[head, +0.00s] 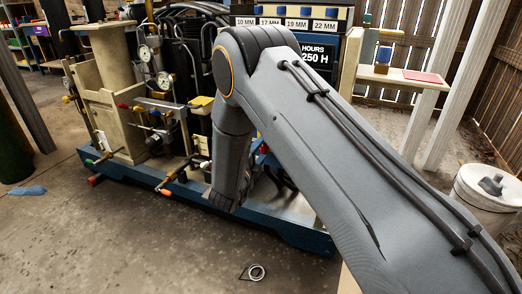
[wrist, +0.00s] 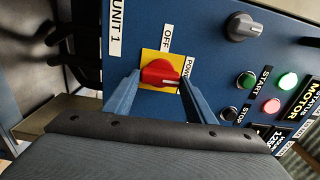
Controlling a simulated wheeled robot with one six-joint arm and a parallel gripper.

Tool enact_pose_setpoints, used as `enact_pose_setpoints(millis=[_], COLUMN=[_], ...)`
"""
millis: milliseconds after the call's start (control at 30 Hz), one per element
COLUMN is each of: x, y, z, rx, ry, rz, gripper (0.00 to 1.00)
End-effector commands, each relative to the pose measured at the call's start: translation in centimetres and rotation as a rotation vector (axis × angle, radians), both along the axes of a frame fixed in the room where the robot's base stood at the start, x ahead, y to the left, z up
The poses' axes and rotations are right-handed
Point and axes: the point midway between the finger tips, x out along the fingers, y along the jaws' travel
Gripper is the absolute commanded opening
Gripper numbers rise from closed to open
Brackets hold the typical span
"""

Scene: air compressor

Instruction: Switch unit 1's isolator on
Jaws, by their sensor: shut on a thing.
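Unit 1's isolator is a red rotary handle (wrist: 160,73) on a yellow plate (wrist: 150,57), on a blue panel in the wrist view. A "UNIT 1" label (wrist: 116,28) is to its left and an "OFF" label (wrist: 166,38) just above it. A pale mark shows on the handle's lower right part. My gripper (wrist: 159,82) has one blue finger on each side of the handle and is shut on it. In the head view my arm hides the gripper and the isolator.
On the panel, a grey selector knob (wrist: 241,27), a green START button (wrist: 245,80), a STOP button (wrist: 228,115), and lit green (wrist: 287,81) and red (wrist: 271,105) lamps are to the right. In the head view, a wooden shelf (head: 400,78) and a pale drum (head: 487,188) stand at right.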

Motion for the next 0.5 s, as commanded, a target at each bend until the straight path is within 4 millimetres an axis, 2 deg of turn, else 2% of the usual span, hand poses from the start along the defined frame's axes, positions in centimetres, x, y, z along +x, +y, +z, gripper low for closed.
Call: enact_pose_setpoints(millis=[500], x=[-0.02], y=[0.04], z=[-0.08], rx=[0.048], ry=[-0.016], rz=[0.001], gripper=[0.28])
